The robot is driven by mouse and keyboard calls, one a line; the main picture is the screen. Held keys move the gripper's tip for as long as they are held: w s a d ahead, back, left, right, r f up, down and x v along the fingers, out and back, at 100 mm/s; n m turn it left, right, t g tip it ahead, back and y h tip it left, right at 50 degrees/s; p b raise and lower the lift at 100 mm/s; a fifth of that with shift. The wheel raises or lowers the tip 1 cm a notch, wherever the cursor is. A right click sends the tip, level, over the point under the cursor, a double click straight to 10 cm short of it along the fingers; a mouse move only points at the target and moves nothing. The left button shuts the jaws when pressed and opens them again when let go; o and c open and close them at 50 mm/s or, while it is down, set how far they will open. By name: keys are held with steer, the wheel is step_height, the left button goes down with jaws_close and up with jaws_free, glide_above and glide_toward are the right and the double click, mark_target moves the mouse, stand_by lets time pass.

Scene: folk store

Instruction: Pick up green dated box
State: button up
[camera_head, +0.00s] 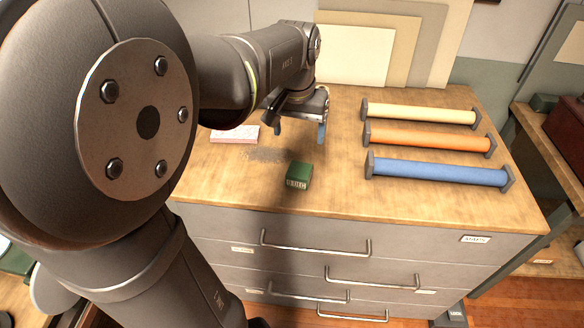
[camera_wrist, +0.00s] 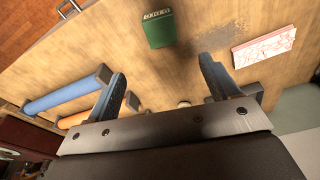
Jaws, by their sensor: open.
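The green dated box (camera_head: 299,175) is a small dark green block with pale markings on its front face. It stands near the front edge of the wooden cabinet top (camera_head: 230,180). In the wrist view the green box (camera_wrist: 159,30) is at the top, beyond my fingertips, with its marked face toward the top edge. My gripper (camera_head: 299,130) is open and empty, above the cabinet top and behind the box in the head view. In the wrist view my gripper (camera_wrist: 160,68) has its two blue-grey fingers spread wide, with the box apart from both.
A yellow roll (camera_head: 420,114), an orange roll (camera_head: 428,138) and a blue roll (camera_head: 438,171) with dark end caps lie to the right. A pink-and-white patterned block (camera_head: 235,134) lies left. Flat boards (camera_head: 395,45) lean behind. Bare wood surrounds the box.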

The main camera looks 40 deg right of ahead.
mark_target(299, 170)
steer(key=f, duration=0.5)
steer(key=w+d+f, duration=0.1)
steer(key=f, duration=1)
steer(key=shift+w+d, duration=0.3)
steer(key=shift+d, duration=0.1)
steer(key=c, duration=1.1)
steer(key=shift+r, duration=0.1)
